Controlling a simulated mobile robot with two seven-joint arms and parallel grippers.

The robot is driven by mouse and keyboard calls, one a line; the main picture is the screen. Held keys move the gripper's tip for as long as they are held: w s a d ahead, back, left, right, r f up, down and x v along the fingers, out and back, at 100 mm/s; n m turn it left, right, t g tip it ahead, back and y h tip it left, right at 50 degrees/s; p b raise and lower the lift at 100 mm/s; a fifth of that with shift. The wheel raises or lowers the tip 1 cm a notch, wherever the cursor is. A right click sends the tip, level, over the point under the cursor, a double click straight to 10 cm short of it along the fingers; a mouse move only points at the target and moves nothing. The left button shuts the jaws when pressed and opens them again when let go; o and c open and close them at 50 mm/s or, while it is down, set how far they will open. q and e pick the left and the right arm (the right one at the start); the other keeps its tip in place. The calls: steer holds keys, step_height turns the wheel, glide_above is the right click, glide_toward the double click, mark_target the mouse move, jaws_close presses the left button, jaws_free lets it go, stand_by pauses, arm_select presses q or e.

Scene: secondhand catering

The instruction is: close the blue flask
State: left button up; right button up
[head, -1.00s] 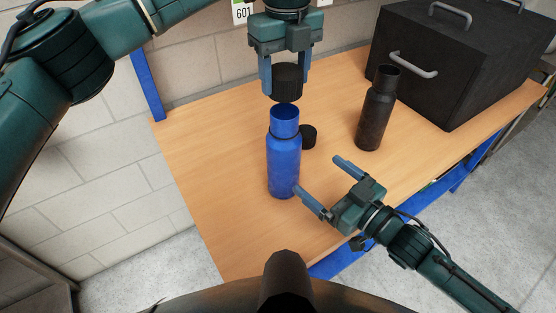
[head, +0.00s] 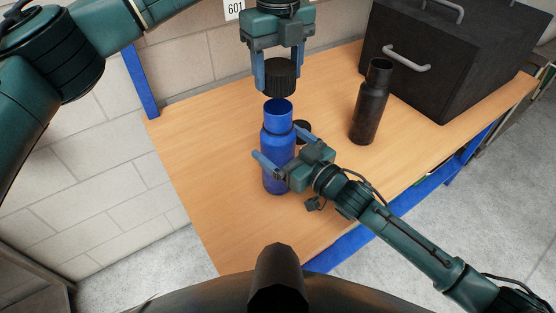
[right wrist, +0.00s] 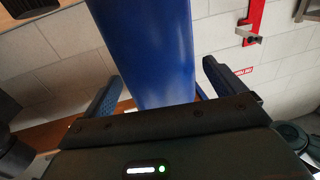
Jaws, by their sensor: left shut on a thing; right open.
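The blue flask (head: 278,140) stands upright and open on the wooden table in the head view; it also fills the middle of the right wrist view (right wrist: 150,50). My left gripper (head: 278,88) is shut on a black ribbed lid (head: 279,77), held a little above the flask's open mouth. My right gripper (head: 280,148) is open at the flask's body, with its fingers on either side of it. In the right wrist view a gap shows between the flask and each finger. The flask's lower right side is partly hidden by the right gripper.
A dark open flask (head: 370,105) stands to the right. A small black cap (head: 303,127) lies behind the blue flask, partly hidden. A large black box (head: 450,70) with handles is at the back right. The front left of the table (head: 215,190) is clear.

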mark_target(278, 106)
steer(key=shift+w+a, duration=0.4)
steer(key=shift+c, duration=0.4)
steer(key=c, duration=1.4)
arm_select(q)
steer(key=shift+f, duration=2.5)
